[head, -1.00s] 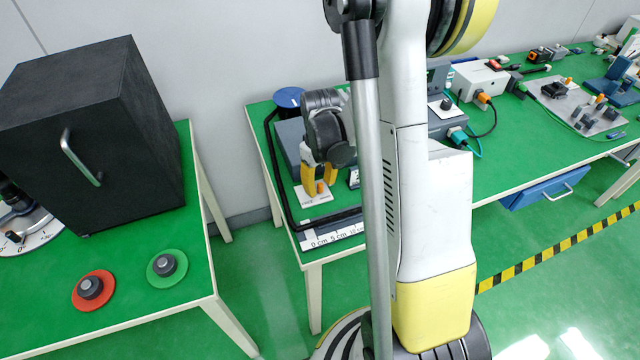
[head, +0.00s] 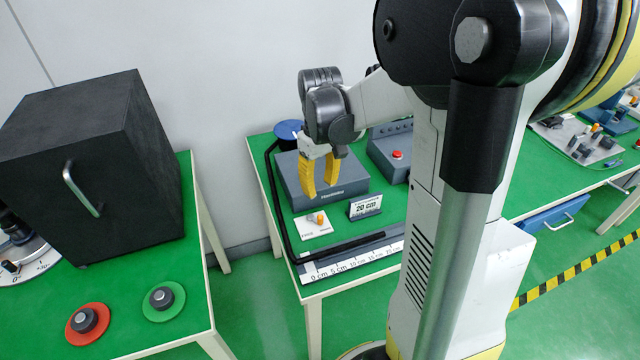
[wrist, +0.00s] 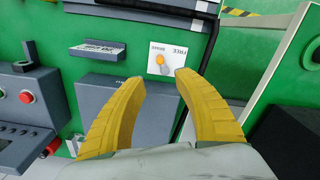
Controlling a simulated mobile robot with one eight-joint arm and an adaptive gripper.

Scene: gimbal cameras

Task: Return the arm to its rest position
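My gripper (head: 320,186) hangs with its yellow fingers pointing down over the grey box on the middle table in the head view. In the wrist view the two fingers of my gripper (wrist: 180,78) are spread apart with nothing between them. A small switch with an orange knob on a white plate (head: 313,225) lies in front of the fingers, and it also shows in the wrist view (wrist: 160,62). My arm is folded, with its column standing in front of the table at the right.
A grey box (head: 345,183), a "20 cm" sign (head: 366,206) and a ruler strip (head: 350,262) are on the middle table. A black cabinet (head: 100,160) stands on the left table with a red disc (head: 84,335) and a green disc (head: 175,303). A floor gap separates the tables.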

